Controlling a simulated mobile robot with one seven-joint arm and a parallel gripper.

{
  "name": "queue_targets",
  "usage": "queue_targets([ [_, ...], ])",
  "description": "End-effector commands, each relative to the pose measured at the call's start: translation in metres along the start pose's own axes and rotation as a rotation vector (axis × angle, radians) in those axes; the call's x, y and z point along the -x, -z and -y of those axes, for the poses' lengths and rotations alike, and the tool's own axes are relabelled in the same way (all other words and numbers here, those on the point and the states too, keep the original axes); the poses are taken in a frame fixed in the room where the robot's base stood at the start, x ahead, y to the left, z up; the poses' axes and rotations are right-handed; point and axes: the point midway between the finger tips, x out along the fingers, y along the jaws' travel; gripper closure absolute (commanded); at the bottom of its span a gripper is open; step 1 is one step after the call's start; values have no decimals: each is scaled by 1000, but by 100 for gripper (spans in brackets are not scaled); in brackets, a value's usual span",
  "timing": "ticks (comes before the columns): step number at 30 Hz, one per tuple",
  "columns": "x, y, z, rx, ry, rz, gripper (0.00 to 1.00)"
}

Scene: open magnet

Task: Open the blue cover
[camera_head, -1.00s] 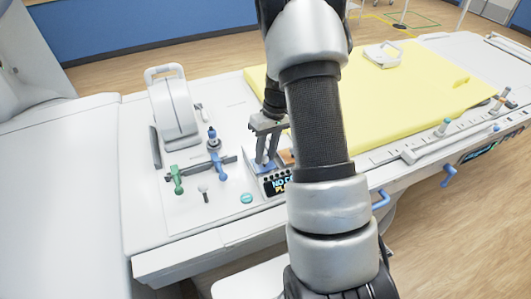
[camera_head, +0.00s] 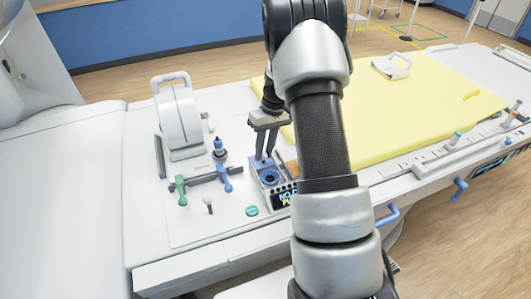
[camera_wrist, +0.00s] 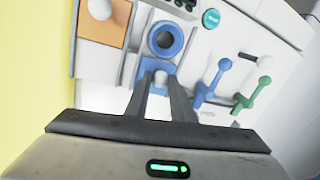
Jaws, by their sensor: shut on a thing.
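The blue cover (camera_wrist: 150,66) shows in the wrist view at my fingertips, tilted up beside a round blue socket (camera_wrist: 166,40) with a dark centre. The socket is uncovered and also shows in the head view (camera_head: 270,177). My gripper (camera_head: 265,157) is above the back edge of the socket. In the wrist view my gripper (camera_wrist: 160,76) is shut on the cover, with a small pale part of it between the fingertips. In the head view the cover is mostly hidden by the fingers.
A small display box (camera_head: 284,198) sits in front of the socket. Blue (camera_head: 225,178) and green (camera_head: 181,190) levers stand to the left, with a white handled unit (camera_head: 178,117) behind them. A yellow mat (camera_head: 400,105) covers the table to the right.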

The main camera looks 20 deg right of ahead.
Motion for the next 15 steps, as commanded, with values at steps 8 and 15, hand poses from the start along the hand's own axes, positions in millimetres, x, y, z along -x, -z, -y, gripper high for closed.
queue_targets([
  [8,0,-1,0,0,0,1,60],
  [15,3,-1,0,0,0,0,60],
])
